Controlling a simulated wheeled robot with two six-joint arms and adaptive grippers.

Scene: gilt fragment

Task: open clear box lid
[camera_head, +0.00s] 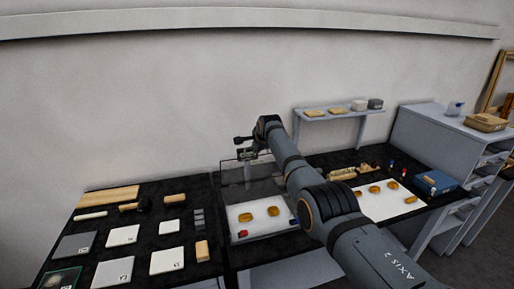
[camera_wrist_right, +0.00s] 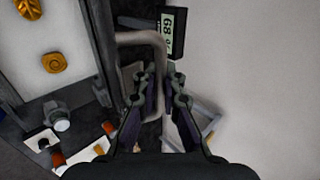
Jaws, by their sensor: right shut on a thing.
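The clear box (camera_head: 290,226) stands on the dark bench, with a white floor bearing amber-coloured pieces (camera_head: 245,217). A see-through dark panel (camera_head: 234,184) rises at its back; I cannot tell how much of it is lid and how much is wall. My right gripper (camera_head: 249,160) is above the back of the box. In the right wrist view, its fingers (camera_wrist_right: 163,82) are shut on a bent metal handle (camera_wrist_right: 141,38). My right arm hides part of the box's right side. My left gripper is not in view.
A small digital display (camera_wrist_right: 167,34) is close beside the handle. White cards (camera_head: 122,236) and wooden blocks lie on the left bench. A white mat (camera_head: 398,204) with amber pieces and a blue box (camera_head: 435,182) are on the right. A wall shelf (camera_head: 340,115) hangs behind.

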